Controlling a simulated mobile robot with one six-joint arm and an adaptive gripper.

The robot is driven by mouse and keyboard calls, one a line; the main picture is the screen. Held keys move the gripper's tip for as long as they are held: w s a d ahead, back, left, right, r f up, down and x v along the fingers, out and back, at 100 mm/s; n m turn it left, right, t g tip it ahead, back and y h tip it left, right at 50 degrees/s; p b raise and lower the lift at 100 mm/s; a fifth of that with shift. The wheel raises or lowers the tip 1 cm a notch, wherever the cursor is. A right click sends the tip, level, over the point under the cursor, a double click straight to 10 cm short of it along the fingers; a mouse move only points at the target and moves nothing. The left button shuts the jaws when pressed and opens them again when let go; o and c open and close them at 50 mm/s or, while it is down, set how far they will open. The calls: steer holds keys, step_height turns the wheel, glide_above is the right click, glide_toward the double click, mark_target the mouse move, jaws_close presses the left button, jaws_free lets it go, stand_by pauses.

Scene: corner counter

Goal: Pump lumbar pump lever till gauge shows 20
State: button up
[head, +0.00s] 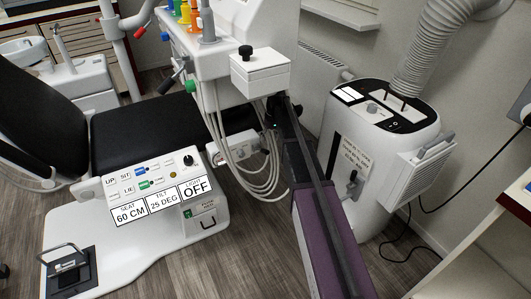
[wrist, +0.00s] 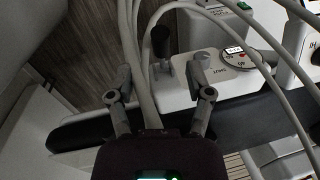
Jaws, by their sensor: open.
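My gripper (wrist: 160,74) is open, its two fingers apart with pale hoses passing between and beside them. Beyond the fingertips in the wrist view is a white housing (wrist: 190,92). A dark upright knob or handle (wrist: 161,42) stands at its left side; I cannot tell whether this is the lumbar pump lever. A round grey dial (wrist: 237,60) with small markings and a white window sits to its right; its reading is too small to tell. In the head view my gripper is largely hidden behind my arm and the hoses.
Looped hoses (head: 262,190) hang close to my arm from the instrument unit (head: 229,45). The black chair seat (head: 145,130) and its control panel (head: 158,185) lie left. A white suction unit (head: 378,150) stands right. Open floor (head: 245,255) lies in front.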

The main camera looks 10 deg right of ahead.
mark_target(267, 152)
steer(key=shift+f, duration=0.1)
steer(key=shift+s+a+f+b, duration=0.1)
steer(key=shift+a+f+b, duration=0.1)
steer(key=shift+f+b, duration=1.05)
steer(key=shift+a+f+b, duration=0.25)
steer(key=shift+f+b, duration=0.9)
steer(key=shift+b, duration=0.05)
steer(key=shift+s+a+f+b, duration=0.1)
steer(key=shift+a+f+b, duration=0.1)
steer(key=shift+f+b, duration=1.05)
jaws_close()
